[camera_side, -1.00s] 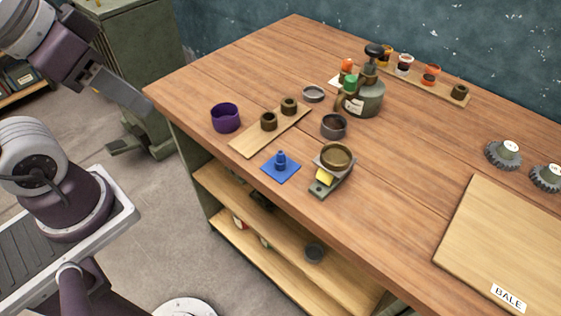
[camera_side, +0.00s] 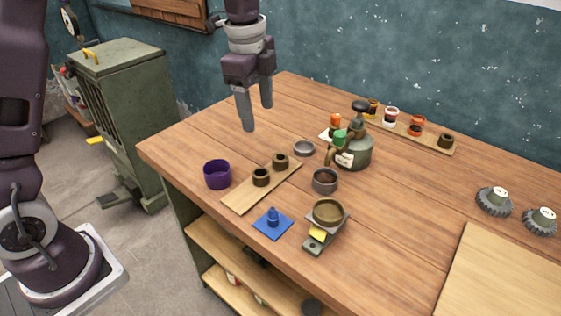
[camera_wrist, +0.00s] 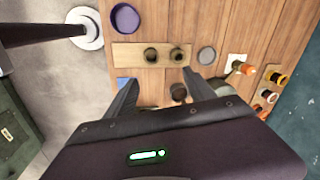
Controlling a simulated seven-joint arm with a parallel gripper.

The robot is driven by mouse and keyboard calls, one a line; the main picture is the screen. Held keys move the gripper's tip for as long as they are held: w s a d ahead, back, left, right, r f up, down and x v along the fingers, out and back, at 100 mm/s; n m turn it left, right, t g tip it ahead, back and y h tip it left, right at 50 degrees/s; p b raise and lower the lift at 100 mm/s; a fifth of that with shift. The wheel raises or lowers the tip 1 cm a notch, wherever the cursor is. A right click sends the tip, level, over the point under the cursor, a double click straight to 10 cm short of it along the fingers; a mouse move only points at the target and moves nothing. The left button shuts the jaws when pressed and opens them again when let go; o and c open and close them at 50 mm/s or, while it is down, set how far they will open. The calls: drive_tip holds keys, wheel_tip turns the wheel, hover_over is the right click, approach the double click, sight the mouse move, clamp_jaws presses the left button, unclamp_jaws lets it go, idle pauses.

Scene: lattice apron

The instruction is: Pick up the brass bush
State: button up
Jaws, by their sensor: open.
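A wide brass-coloured bush (camera_side: 327,211) sits on a small grey-green stand (camera_side: 313,246) with a yellow patch, near the table's front edge. I cannot make it out in the wrist view, where my gripper covers that area. My gripper (camera_side: 257,117) is open and empty, pointing down, high above the back left of the table. It is well apart from the brass bush. In the wrist view its two fingers (camera_wrist: 160,80) are spread, with the table beyond them.
A wooden strip (camera_side: 237,201) carries two dark brown bushes (camera_side: 261,177). Around it are a purple ring (camera_side: 217,175), a blue mat (camera_side: 272,229) with a peg, a dark grey cup (camera_side: 325,181) and a grey ring (camera_side: 304,148). The table's back left is clear.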

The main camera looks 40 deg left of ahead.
sight(280, 154)
drive_tip(key=w+f+m, duration=0.1)
drive_tip(key=w+f, duration=0.1)
drive_tip(key=f, duration=0.3)
drive_tip(key=w+f+m+g, duration=0.1)
drive_tip(key=w+f+m, duration=0.1)
drive_tip(key=f, duration=0.4)
drive_tip(key=w+f+m, duration=0.1)
drive_tip(key=w+f, duration=0.2)
drive_tip(key=f, duration=0.2)
drive_tip(key=shift+w+f+m, duration=0.1)
drive_tip(key=shift+f+m, duration=0.25)
drive_tip(key=shift+m, duration=0.05)
clamp_jaws()
